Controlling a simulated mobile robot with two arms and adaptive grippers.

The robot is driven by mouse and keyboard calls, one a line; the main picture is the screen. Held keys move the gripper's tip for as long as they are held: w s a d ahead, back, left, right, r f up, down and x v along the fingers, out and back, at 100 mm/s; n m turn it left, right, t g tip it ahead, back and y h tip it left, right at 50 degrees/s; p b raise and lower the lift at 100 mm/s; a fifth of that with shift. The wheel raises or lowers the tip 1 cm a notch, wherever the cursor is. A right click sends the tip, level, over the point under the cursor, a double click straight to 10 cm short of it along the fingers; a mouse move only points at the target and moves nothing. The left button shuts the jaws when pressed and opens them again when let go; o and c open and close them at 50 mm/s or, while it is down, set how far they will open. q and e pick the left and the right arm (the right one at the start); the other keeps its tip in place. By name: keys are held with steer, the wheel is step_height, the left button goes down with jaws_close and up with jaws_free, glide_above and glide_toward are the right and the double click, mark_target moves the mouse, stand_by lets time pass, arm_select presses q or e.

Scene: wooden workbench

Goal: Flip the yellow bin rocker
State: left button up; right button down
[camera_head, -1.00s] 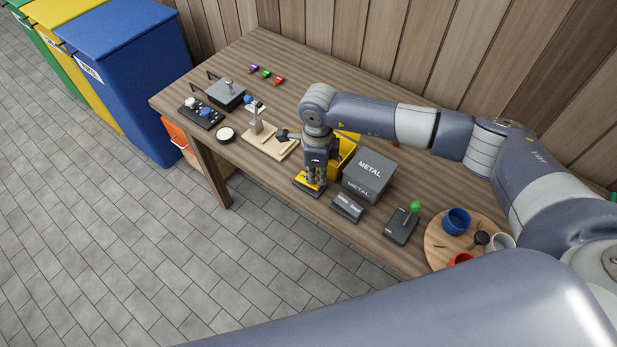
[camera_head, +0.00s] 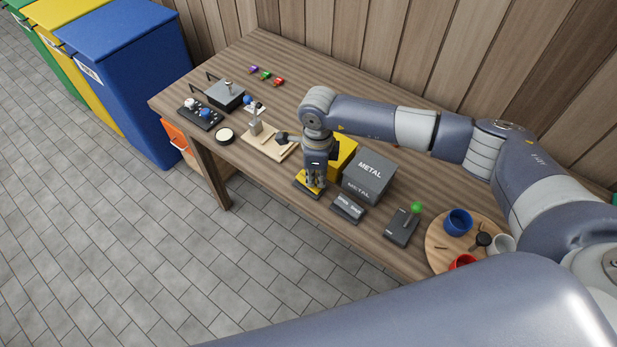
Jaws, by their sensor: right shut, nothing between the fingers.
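The yellow rocker (camera_head: 306,182) sits on a dark base near the front edge of the workbench. My right gripper (camera_head: 316,186) is shut and empty, pointing down right at the rocker and covering part of it. I cannot tell which way the rocker is tilted or whether the fingertips touch it. The yellow bin (camera_head: 346,150) stands just behind my gripper and is partly hidden by it. Its visible side looks like a solid yellow face. My left gripper is out of view.
A grey METAL box (camera_head: 369,175) stands close to the right, behind a dark rocker switch (camera_head: 348,208). A green-knobbed lever (camera_head: 403,227) and a round wooden tray (camera_head: 437,247) with cups are farther right. A wooden fixture (camera_head: 262,143) is left.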

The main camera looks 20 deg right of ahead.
mark_target(316, 186)
step_height(316, 186, up, 7)
steer(key=p, duration=0.3)
steer(key=shift+f, duration=0.15)
stand_by(0.6)
